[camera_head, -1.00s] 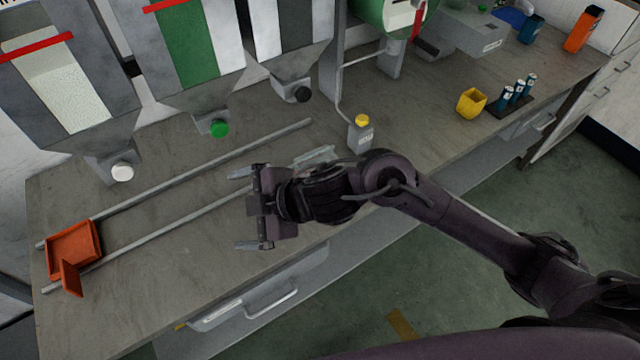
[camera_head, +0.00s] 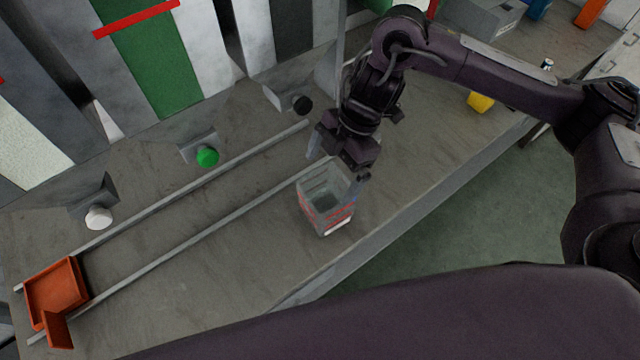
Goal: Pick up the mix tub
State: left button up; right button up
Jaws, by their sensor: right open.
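The mix tub (camera_head: 326,200) is a clear, open-topped container with red markings. I cannot tell whether either touches the tub. My left gripper is not in view.
Two rails (camera_head: 190,236) run along the grey bench (camera_head: 235,255), with an orange tray (camera_head: 55,290) at their left end. A yellow container (camera_head: 480,102) is partly hidden by my right arm.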

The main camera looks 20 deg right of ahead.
jog(key=x, duration=0.4)
jog(key=d+x, duration=0.1)
jog(key=x, duration=0.1)
jog(key=shift+s+a+f, duration=0.2)
jog(key=shift+s+f, duration=0.15)
jog(key=shift+f, duration=0.1)
jog(key=shift+a+f, duration=0.15)
jog(key=shift+f, duration=0.25)
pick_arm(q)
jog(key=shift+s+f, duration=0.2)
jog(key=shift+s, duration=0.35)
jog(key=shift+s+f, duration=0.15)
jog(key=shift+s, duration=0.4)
pick_arm(e)
jog(key=c, duration=0.9)
